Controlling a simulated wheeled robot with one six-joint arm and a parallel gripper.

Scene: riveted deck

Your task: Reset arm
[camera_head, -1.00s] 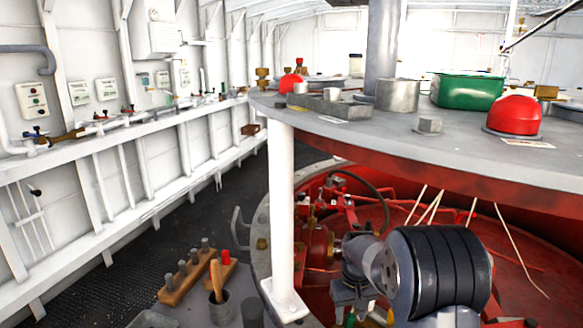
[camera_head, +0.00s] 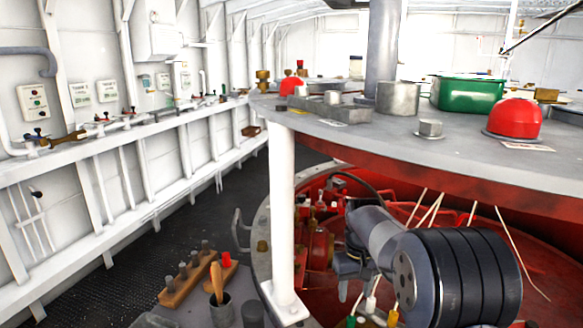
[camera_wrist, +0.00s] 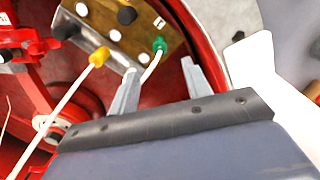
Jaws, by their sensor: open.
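My gripper (camera_wrist: 158,78) is open in the wrist view. Its two pale grey fingers stand apart with nothing held between them. Beyond the fingers is a brass-coloured block (camera_wrist: 118,30) with white and black round spots. A green plug (camera_wrist: 159,45) on a white cable shows between the fingertips, and a yellow plug (camera_wrist: 99,57) on a white cable lies to the left; I cannot tell whether the fingers touch either. In the head view my arm hangs low at the right, under the raised round deck; the fingertips are not clear there.
The grey round deck (camera_head: 390,140) overhangs my arm and carries a green box (camera_head: 467,93) and a red dome (camera_head: 515,119). A white post (camera_head: 282,215) stands left of my arm. A wooden rack (camera_head: 187,284) and a grey cup (camera_head: 221,310) stand lower left.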

